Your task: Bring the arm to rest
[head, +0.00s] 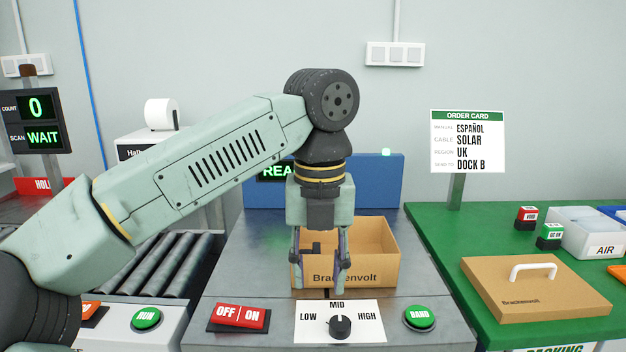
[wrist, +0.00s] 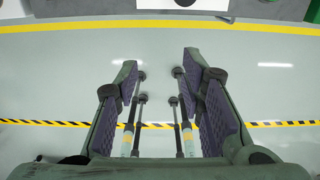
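My arm reaches in from the left in the head view, bent at the elbow, with my gripper (head: 320,286) hanging straight down. Its two fingers are spread apart with nothing between them. In the wrist view my gripper (wrist: 160,68) is also open and empty, above bare grey floor (wrist: 60,65). In the head view the fingers overlap an open cardboard box (head: 378,262) marked Brackenvolt and hide part of it. The wrist view shows no box beneath the fingers, so they appear to be in front of the bench.
A control panel with a red OFF/ON switch (head: 238,317), a dial (head: 340,326) and a green BAND button (head: 419,317) lies along the front. A roller conveyor (head: 155,262) is at left. The green table (head: 425,225) at right holds a cardboard lid (head: 535,285) and bins.

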